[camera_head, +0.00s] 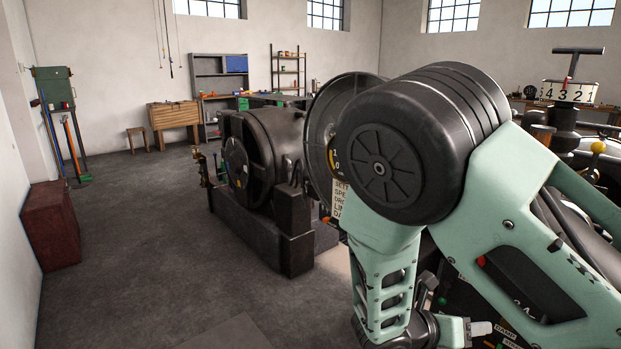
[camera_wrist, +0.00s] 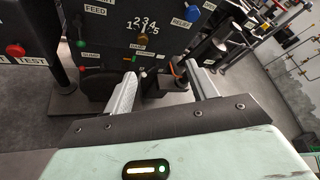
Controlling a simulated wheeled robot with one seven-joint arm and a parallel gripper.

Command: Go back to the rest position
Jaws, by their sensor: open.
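My gripper (camera_wrist: 162,95) shows in the wrist view with its two pale fingers spread apart and nothing between them. Beyond the fingers is a dark control panel (camera_wrist: 110,30) with labels, including FEED, RELIEF and DAMP, and small coloured knobs. I cannot tell whether the fingertips touch anything on it. In the head view my mint-green arm is folded across the right side, and the gripper's fingertips are not clearly seen there.
A large black dynamo (camera_head: 262,150) stands on a dark base left of my arm. A brown-red cabinet (camera_head: 50,225) stands by the left wall. A wooden box (camera_head: 174,115) and a workbench are at the back. The floor (camera_head: 140,240) at left is clear.

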